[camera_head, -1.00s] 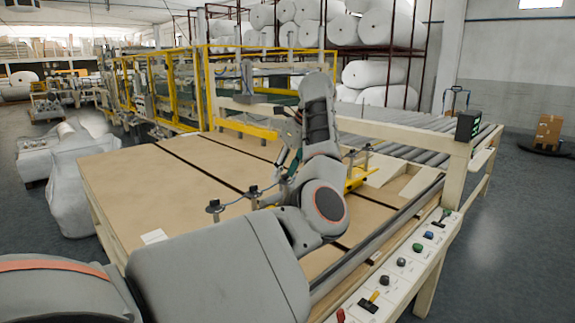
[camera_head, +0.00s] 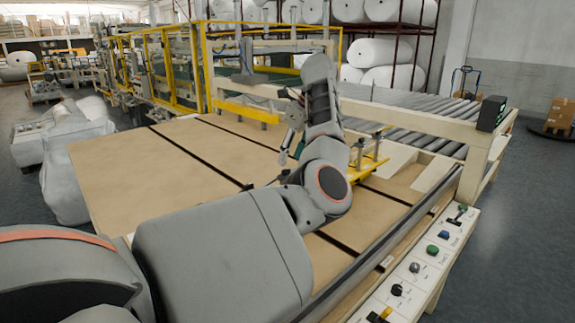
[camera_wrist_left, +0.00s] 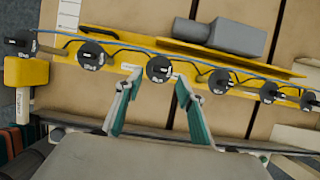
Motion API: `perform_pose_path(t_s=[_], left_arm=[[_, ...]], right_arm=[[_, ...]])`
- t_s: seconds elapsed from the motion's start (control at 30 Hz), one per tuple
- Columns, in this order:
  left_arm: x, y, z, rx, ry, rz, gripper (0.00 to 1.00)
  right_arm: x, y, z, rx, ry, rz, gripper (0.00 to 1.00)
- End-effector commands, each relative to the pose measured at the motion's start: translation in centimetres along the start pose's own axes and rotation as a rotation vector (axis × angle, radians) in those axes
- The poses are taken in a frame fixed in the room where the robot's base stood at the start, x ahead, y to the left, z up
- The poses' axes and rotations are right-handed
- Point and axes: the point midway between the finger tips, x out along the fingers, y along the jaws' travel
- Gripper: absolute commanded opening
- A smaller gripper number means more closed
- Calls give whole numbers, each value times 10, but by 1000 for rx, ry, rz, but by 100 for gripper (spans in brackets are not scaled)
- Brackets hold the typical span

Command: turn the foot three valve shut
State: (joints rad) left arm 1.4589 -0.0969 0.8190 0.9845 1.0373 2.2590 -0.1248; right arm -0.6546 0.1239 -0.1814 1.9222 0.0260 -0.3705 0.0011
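A yellow bar (camera_wrist_left: 180,47) carries a row of several black round valves with small handles, seen in the left wrist view. Their labels are too small to read, so I cannot tell which is foot three by name. The third valve from the left (camera_wrist_left: 158,69) lies just beyond and between the fingertips of my left gripper (camera_wrist_left: 157,82). This gripper is open, with nothing between its teal-padded fingers. In the head view the left gripper (camera_head: 287,149) is over the board-topped table (camera_head: 130,180), and my arm hides part of the yellow bar (camera_head: 368,168). My right gripper is not in view.
A grey cylinder and block (camera_wrist_left: 222,36) sit on the bar's far side, and a thin hose runs along the valves. A panel with coloured knobs (camera_head: 430,262) lines the table's right edge. A roller conveyor (camera_head: 420,115) and a dark display box (camera_head: 490,113) stand beyond.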

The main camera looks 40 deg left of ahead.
Motion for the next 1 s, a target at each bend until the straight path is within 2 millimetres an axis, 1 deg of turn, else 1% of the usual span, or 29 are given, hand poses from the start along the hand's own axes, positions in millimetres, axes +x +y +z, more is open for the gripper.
perform_pose_path(t_s=[0.03,0.1,0.3,0.43,0.67,0.7,0.77,0.8,0.83,1.0], left_arm=[[9,1,1,-2,0,4,38],[20,1,1,-1,0,4,38],[42,0,1,-1,-1,1,38],[48,0,0,-2,0,0,38],[48,0,0,-2,-1,0,38],[48,0,0,-2,0,0,33],[48,0,0,-2,0,0,17],[48,0,0,-2,0,0,7],[48,0,0,-2,0,0,0],[48,0,0,0,0,-1,0]], right_arm=[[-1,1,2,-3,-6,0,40],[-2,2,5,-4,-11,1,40],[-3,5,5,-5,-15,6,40],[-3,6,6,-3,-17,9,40],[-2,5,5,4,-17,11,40],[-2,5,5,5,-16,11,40],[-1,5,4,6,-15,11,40],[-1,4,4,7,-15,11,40],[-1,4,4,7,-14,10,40],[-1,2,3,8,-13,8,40]])
